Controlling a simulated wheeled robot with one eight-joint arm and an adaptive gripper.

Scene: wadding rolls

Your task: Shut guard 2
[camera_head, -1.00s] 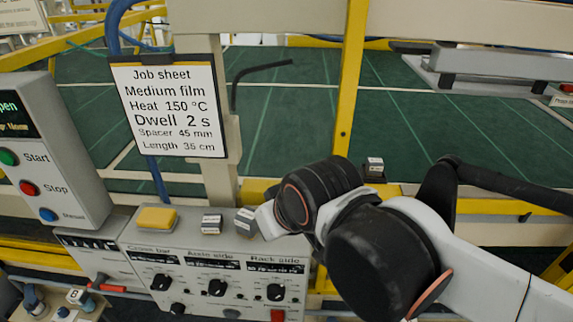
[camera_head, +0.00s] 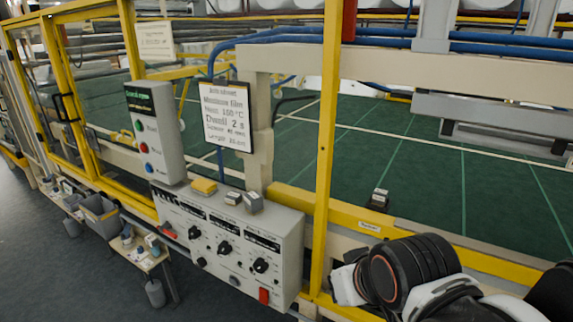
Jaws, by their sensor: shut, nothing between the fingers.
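Yellow-framed guard panels (camera_head: 130,45) run along the machine at the left of the head view. One frame has a black handle (camera_head: 68,107). I cannot read a number on any guard, so I cannot tell which is guard 2. A frame near the handle looks angled from the line, but I cannot tell surely how far it stands open. The control box (camera_head: 152,140) has a small green-lettered display, too blurred to read fully. My arm (camera_head: 415,270) is at the lower right, apart from the guards. My gripper's fingers do not show.
A grey dial panel (camera_head: 225,240) fronts the machine, with a yellow block (camera_head: 204,187) on top. A job sheet (camera_head: 227,115) hangs on a post. A small table (camera_head: 140,253) and grey bins (camera_head: 100,215) stand by the left guards. The dark floor (camera_head: 60,275) is free at lower left.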

